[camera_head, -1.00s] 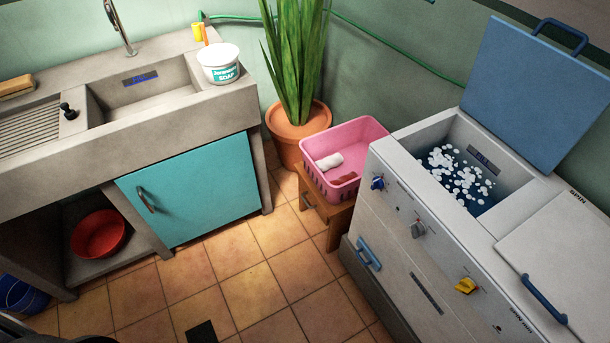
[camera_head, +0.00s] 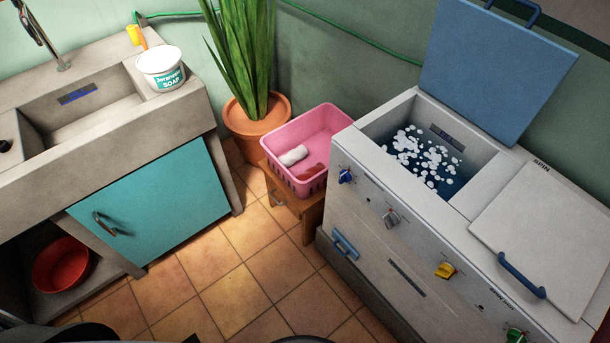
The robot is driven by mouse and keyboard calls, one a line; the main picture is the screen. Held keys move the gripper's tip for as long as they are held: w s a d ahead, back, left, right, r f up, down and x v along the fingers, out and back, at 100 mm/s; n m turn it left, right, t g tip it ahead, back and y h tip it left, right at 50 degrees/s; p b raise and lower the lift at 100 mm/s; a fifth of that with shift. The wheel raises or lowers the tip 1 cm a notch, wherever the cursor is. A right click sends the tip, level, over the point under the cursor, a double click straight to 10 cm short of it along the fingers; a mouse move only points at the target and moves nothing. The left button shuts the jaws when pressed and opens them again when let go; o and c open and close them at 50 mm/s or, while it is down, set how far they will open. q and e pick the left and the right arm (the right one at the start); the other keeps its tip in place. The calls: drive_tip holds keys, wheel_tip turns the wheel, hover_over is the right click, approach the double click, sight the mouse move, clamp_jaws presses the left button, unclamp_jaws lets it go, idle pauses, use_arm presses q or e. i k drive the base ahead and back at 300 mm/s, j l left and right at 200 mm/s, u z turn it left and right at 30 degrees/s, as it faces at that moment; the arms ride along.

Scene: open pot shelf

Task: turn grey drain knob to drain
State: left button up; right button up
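The grey drain knob (camera_head: 391,218) is on the sloped front panel of the white twin-tub washer (camera_head: 365,240). It sits between a blue knob (camera_head: 345,176) and a yellow knob (camera_head: 445,270). Its pointer setting is too small to read. The washer's blue lid (camera_head: 493,70) stands open, and the tub holds dark blue water with white foam (camera_head: 425,158). Neither gripper can be made out in the view, and nothing touches the grey knob.
A pink basket (camera_head: 325,130) on a small wooden stand is beside the washer's left end. A green knob (camera_head: 516,336) is at the bottom edge. A concrete sink (camera_head: 95,130) with a teal door (camera_head: 155,205) is at left. Tiled floor (camera_head: 240,295) between them is clear.

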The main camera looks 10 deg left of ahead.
sight(391, 219)
drive_tip(key=i+j+z, duration=0.1)
drive_tip(key=i+z, duration=0.4)
drive_tip(key=i+j+z, duration=0.2)
drive_tip(key=z, duration=0.3)
drive_tip(key=k+l+z, duration=0.1)
drive_tip(key=z, duration=0.15)
drive_tip(key=k+l+z, duration=0.1)
drive_tip(key=z, duration=0.15)
